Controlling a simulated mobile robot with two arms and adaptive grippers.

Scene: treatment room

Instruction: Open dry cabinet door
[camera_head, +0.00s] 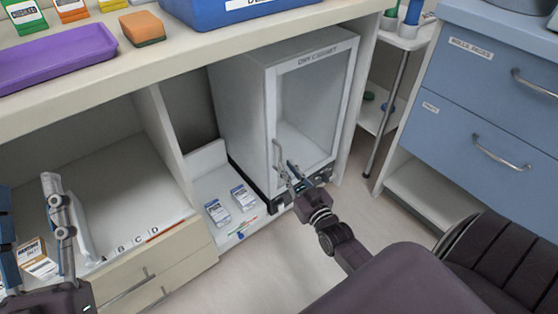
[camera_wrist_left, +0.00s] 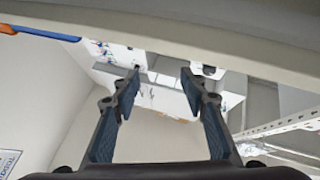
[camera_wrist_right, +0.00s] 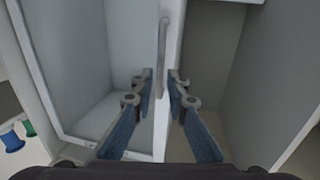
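The white dry cabinet (camera_head: 245,110) stands under the counter. Its glass-fronted door (camera_head: 310,95) looks closed. The door's upright bar handle (camera_head: 276,154) is on the left side of its frame; it also shows in the right wrist view (camera_wrist_right: 164,50). My right gripper (camera_head: 295,172) is at the handle's lower part. In the right wrist view its fingertips (camera_wrist_right: 161,75) stand on either side of the handle, with a small gap showing; contact is not visible. My left gripper (camera_head: 32,205) is open and empty at the far left, near the open shelf space.
The counter (camera_head: 190,55) overhangs the cabinet. Two small labelled boxes (camera_head: 230,205) stand left of the cabinet on a low shelf. A small trolley (camera_head: 385,95) and blue drawers (camera_head: 480,100) stand to the right. The floor (camera_head: 265,275) in front is mostly clear.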

